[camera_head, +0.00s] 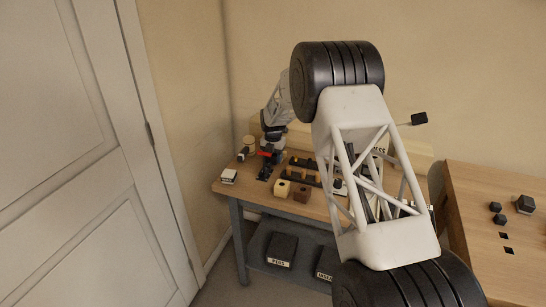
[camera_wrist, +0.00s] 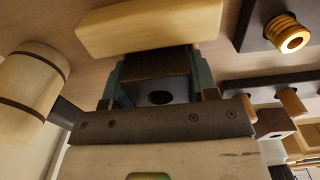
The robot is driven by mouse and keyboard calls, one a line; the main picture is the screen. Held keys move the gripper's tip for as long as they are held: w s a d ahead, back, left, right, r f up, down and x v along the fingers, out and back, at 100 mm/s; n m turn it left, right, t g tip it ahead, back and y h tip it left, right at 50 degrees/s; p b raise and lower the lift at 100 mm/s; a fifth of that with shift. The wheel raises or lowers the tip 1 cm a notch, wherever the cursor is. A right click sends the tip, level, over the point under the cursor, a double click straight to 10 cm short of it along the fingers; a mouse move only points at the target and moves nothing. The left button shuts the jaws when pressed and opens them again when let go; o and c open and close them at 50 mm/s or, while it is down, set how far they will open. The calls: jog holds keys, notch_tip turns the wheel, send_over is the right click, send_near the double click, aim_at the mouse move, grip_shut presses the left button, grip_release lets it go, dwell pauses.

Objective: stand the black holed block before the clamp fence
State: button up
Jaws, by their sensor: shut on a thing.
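The black holed block (camera_wrist: 155,66) is between the fingers of my gripper (camera_wrist: 160,82) in the wrist view. Its round hole shows in the face toward the camera. My gripper is shut on it. A pale wooden bar (camera_wrist: 150,24) lies just beyond the block; it may be the clamp fence, but I cannot tell. Whether the block touches the bar or the bench is unclear.
A pale banded cylinder (camera_wrist: 28,92) stands close on the left in the wrist view. In the head view, a pale holed block (camera_head: 282,188) and a brown one (camera_head: 301,194) sit at the bench's front edge. A dark rack with pegs (camera_head: 303,171) stands behind them.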

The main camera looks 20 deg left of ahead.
jog(key=shift+f, duration=0.15)
jog(key=o, duration=1)
jog(key=shift+f, duration=0.1)
jog(key=shift+d+f, duration=0.1)
jog(key=shift+r, duration=3.75)
